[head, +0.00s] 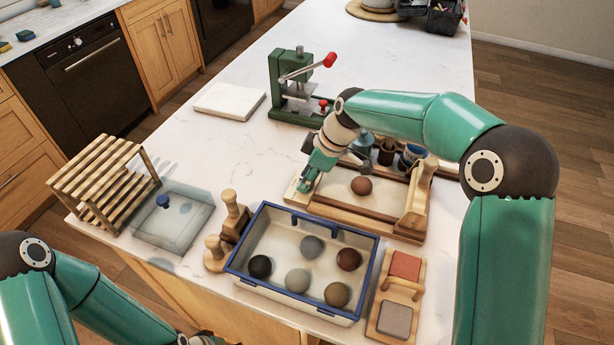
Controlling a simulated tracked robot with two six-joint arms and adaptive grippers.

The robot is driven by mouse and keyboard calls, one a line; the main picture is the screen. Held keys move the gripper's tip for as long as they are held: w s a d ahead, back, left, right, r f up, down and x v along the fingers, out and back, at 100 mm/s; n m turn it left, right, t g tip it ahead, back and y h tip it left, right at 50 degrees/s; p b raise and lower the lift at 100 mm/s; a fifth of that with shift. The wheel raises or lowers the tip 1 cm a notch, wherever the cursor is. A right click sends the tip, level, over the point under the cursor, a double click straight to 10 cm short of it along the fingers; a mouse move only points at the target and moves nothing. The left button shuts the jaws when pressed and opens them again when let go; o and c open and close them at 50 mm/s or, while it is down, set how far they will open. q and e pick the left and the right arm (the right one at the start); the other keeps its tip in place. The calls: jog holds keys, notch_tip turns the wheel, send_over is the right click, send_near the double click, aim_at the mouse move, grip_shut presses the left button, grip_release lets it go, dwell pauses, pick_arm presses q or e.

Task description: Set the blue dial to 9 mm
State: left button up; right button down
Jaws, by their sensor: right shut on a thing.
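My right gripper (306,184) points down at the left end of a wooden rolling board (330,208). Its fingers are shut at the board's end, on what appears to be the blue dial. The fingers cover the dial, so its mark and any scale cannot be read. A brown clay ball (361,186) lies on the board's pale surface, right of the gripper. A wooden roller (417,205) is at the board's right end. My left arm enters at the bottom left; its fingertips are out of frame.
A blue-rimmed tray (302,222) with several clay balls stands in front of the board. A translucent box with a blue knob (163,201) and a slatted rack (105,178) are at left. A green press (290,95) and cups (387,150) stand behind.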

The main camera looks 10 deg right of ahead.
jog(key=c, duration=0.8)
grip_release()
jog(key=v, duration=1.2)
jog(key=shift+a, duration=0.1)
